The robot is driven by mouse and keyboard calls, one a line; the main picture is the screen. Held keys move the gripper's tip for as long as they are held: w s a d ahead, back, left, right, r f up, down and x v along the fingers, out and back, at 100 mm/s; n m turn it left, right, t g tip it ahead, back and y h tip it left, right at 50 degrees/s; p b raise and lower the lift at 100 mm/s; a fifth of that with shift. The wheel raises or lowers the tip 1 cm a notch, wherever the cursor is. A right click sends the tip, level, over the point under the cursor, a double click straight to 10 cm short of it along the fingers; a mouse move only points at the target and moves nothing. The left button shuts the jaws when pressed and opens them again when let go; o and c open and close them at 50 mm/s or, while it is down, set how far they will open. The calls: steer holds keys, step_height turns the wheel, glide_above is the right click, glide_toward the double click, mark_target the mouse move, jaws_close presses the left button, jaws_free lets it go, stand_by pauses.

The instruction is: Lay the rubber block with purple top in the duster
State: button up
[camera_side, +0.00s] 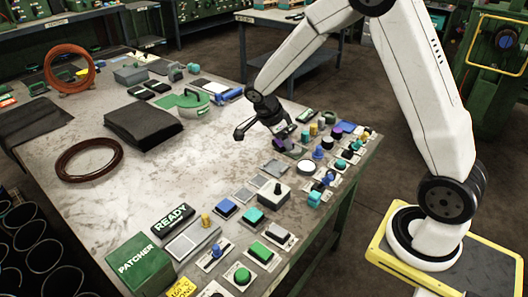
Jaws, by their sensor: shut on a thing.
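My gripper (285,141) is low over the far right part of the workbench, pointing down among small parts. A small purple-topped block (279,145) shows between its fingers, and the gripper is shut on it. The fingers hide much of the block, and I cannot tell whether it touches the bench. I cannot name the duster with certainty; a green item with a handle (194,96) lies on the far part of the bench, left of my gripper.
A dark folded cloth (143,124), a brown ring (87,160) and a green PATCHER box (140,267) lie left. The bench (190,165) is clear in the middle.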

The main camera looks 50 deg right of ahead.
steer(key=s+d+f+m+g+y, duration=0.2)
steer(key=s+d+f+m+y, duration=0.2)
steer(key=m, duration=0.8)
steer(key=shift+s+d+f+m+g, duration=0.3)
steer(key=shift+d+f, duration=0.05)
steer(key=shift+f, duration=0.1)
glide_above(278, 168)
steer(key=f, duration=0.8)
steer(key=shift+s+a, duration=0.2)
steer(key=shift+a, duration=0.2)
steer(key=shift+w+d+f, duration=0.25)
steer(key=shift+w+f, duration=0.4)
steer(key=shift+f, duration=0.1)
steer(key=shift+w+f, duration=0.15)
steer(key=shift+f, duration=1.6)
